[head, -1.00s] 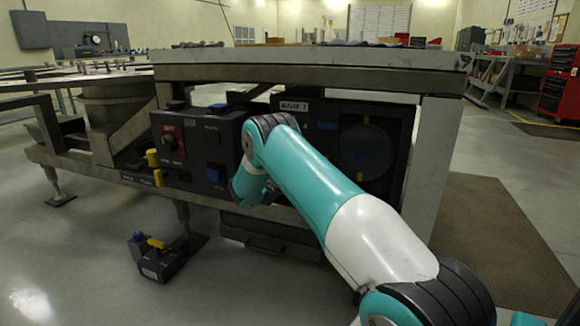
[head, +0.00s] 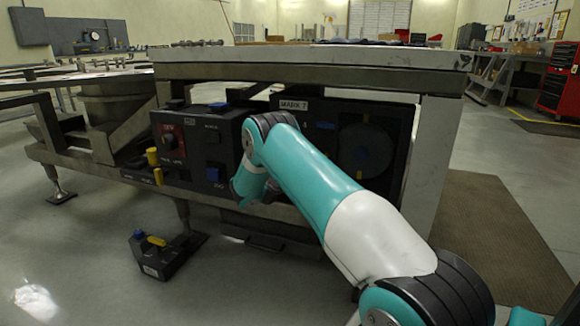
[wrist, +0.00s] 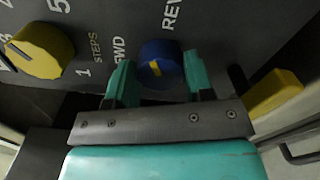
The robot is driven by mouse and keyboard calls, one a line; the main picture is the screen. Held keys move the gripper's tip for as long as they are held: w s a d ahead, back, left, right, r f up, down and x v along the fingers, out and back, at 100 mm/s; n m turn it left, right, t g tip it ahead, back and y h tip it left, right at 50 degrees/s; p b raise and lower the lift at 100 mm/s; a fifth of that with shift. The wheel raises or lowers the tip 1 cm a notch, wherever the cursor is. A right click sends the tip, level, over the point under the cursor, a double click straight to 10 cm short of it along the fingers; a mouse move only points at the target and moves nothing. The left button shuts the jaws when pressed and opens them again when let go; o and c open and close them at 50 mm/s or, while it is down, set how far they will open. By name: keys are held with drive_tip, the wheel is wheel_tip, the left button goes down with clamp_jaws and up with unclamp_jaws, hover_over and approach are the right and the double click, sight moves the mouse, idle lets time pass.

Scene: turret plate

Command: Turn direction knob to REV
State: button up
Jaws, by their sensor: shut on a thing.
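The direction knob (wrist: 160,57) is a round blue knob with a short yellow pointer mark, on a dark panel in the wrist view. The white FWD label (wrist: 119,50) lies to its left and the REV label (wrist: 172,12) above it to the right. The yellow mark is on the knob's lower left part, and I cannot tell exactly which label it indicates. My gripper (wrist: 160,78) has its teal fingers on either side of the knob, shut on it. In the head view my arm hides the gripper and this knob.
A yellow STEPS knob (wrist: 38,50) with numbers sits to the left in the wrist view, and a yellow block (wrist: 273,92) to the right. In the head view, a dark control box (head: 200,152) is under the bench top (head: 310,55). A small dark box (head: 160,258) is on the floor.

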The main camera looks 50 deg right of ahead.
drive_tip(key=m, duration=0.3)
drive_tip(key=m+b, duration=0.1)
drive_tip(key=m, duration=0.1)
drive_tip(key=shift+s+f+m, duration=0.15)
drive_tip(key=shift+f+m, duration=0.05)
drive_tip(key=shift+m, duration=0.2)
idle(0.4)
drive_tip(key=o, duration=0.9)
drive_tip(key=shift+r, duration=0.1)
drive_tip(key=shift+o, duration=0.2)
drive_tip(key=b+v, duration=1)
drive_tip(key=v, duration=0.7)
drive_tip(key=shift+a, duration=0.2)
drive_tip(key=shift+s, duration=0.1)
